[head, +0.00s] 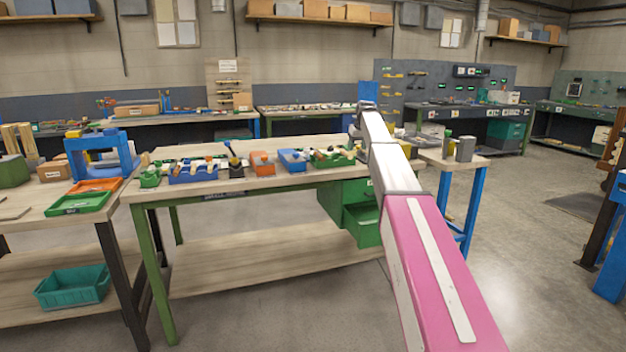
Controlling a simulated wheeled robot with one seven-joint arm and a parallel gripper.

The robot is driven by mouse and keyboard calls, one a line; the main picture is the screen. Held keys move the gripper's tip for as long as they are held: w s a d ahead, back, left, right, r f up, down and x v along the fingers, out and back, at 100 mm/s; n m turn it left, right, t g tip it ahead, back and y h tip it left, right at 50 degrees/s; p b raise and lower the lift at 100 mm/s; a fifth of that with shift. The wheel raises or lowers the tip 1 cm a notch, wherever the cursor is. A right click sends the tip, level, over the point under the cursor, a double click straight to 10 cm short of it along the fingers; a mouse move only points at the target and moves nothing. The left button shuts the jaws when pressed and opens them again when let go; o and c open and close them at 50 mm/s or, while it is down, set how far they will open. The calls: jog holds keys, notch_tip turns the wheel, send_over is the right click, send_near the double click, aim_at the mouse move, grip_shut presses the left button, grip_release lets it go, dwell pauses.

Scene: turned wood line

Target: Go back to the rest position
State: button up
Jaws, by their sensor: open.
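My arm reaches from the lower right, pink then white and grey, out over the right end of the middle workbench (250,200). My gripper (357,150) is at its far end, small and partly hidden by the arm, above the bench near the green tray of parts (333,158). It is open, and I see nothing held in it. On the bench stand a small green bin (150,177), a blue bin (193,172), an orange bin (262,164) and another blue bin (293,160).
A left table (60,212) holds green and orange trays and a blue frame (103,155). Green drawers (362,222) hang under the bench's right end. A small blue-legged table (470,185) stands right of the arm. The floor at right (540,240) is mostly clear.

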jog(key=s+f+m+g, duration=0.2)
jog(key=s+f+g, duration=0.1)
jog(key=s+f, duration=3.5)
jog(key=s, duration=0.6)
jog(key=s+f+m+h, duration=0.1)
jog(key=s+f, duration=0.2)
jog(key=s, duration=0.6)
jog(key=shift+s+a+g, duration=0.2)
jog(key=shift+a+g, duration=0.2)
jog(key=shift+f, duration=0.1)
